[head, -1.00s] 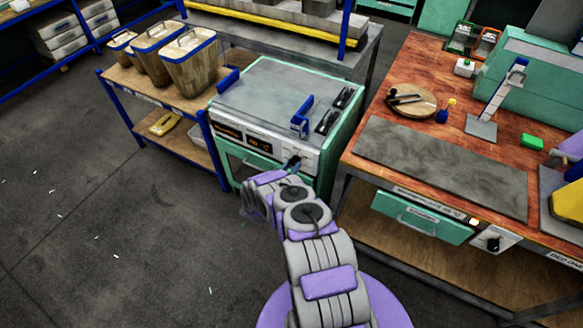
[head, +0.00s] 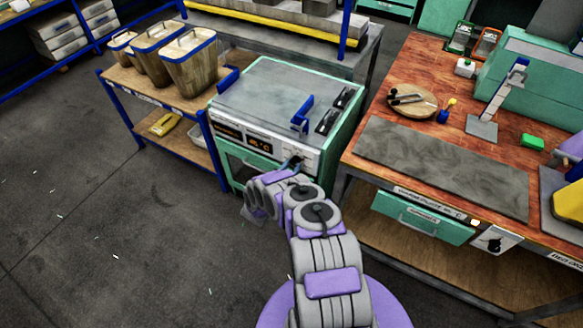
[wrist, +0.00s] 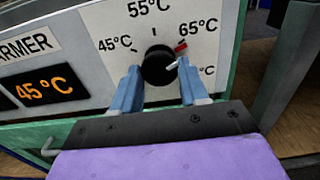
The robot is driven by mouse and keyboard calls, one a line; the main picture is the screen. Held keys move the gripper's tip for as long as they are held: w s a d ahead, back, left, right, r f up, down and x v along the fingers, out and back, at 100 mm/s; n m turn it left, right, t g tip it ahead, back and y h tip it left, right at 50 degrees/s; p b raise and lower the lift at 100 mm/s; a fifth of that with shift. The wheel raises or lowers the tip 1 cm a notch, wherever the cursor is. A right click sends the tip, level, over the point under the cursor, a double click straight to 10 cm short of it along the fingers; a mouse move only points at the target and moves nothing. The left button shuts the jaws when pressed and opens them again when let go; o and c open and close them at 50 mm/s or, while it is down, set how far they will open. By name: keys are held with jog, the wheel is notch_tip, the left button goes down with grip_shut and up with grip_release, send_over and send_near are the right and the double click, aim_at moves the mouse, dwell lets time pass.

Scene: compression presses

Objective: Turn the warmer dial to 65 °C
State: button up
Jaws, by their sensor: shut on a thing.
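The warmer (head: 275,95) is a green and grey cabinet with a white front panel. Its round black dial (wrist: 158,65) fills the middle of the wrist view, under labels 45, 55 and 65 °C. A red mark sits at the 65 °C tick. The dial's white pointer faces right, near and slightly below that mark. The orange display (wrist: 46,88) reads 45 °C. My gripper (wrist: 160,75) has its blue fingers on either side of the dial, shut on it. In the head view my gripper (head: 296,162) is at the panel and hides the dial.
A wooden bench (head: 440,80) with a grey plate stands to the right, with a second knob (head: 493,244) on its front. A shelf cart with wooden bins (head: 190,65) stands left. The floor at left is clear apart from small scraps.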

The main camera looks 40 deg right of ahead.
jog(key=shift+a+f, duration=0.1)
jog(key=o, duration=1.1)
jog(key=shift+c, duration=0.2)
jog(key=b+v, duration=0.1)
jog(key=v, duration=1.6)
jog(key=shift+a, duration=0.1)
